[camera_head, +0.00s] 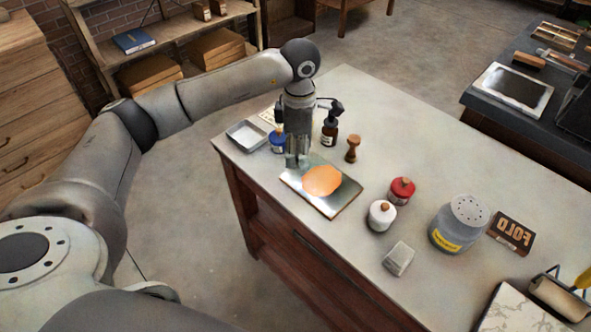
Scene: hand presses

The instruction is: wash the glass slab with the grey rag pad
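The glass slab (342,202) lies on the near left part of the pale table. A round orange patch (322,181) covers its middle. My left gripper (297,161) points straight down at the slab's back left part, beside the orange patch. Grey-green shapes show at its fingertips; I cannot tell whether these are finger pads or a held thing, or whether they touch the slab. A small pale grey block (398,258), possibly the rag pad, lies on the table to the right of the slab. My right gripper is not in view.
A shallow metal tray (246,136) and a blue-lidded jar (278,141) stand left of my gripper. A dark bottle (330,133) and wooden stamp (352,149) stand behind the slab. Red (401,190) and white (381,215) jars and a perforated-lid canister (458,224) stand right.

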